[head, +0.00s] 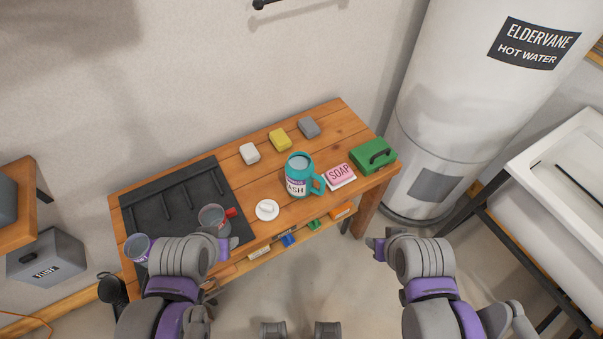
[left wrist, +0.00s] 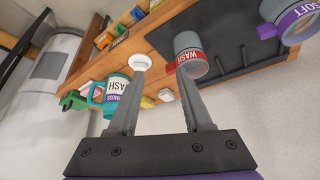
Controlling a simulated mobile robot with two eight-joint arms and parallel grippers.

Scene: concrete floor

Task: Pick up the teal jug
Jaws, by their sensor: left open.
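The teal jug (head: 306,163) stands upright on the wooden bench, with a white label and its handle on the right in the head view. In the left wrist view the teal jug (left wrist: 123,79) appears beyond the left finger, which partly covers its edge. My left gripper (head: 228,243) is at the front of the bench, left of the jug and apart from it. In the left wrist view my left gripper (left wrist: 162,70) has its fingers spread, with nothing held. My right gripper (head: 376,248) is off the bench's front right; its jaws are not clear.
A grey mug with a red handle (head: 211,214) stands beside my left gripper. A white round item (head: 267,210) lies in front of the jug. A soap box (head: 340,176) and green case (head: 373,156) are to its right; several blocks lie behind. A purple-banded mug (head: 138,247) is far left.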

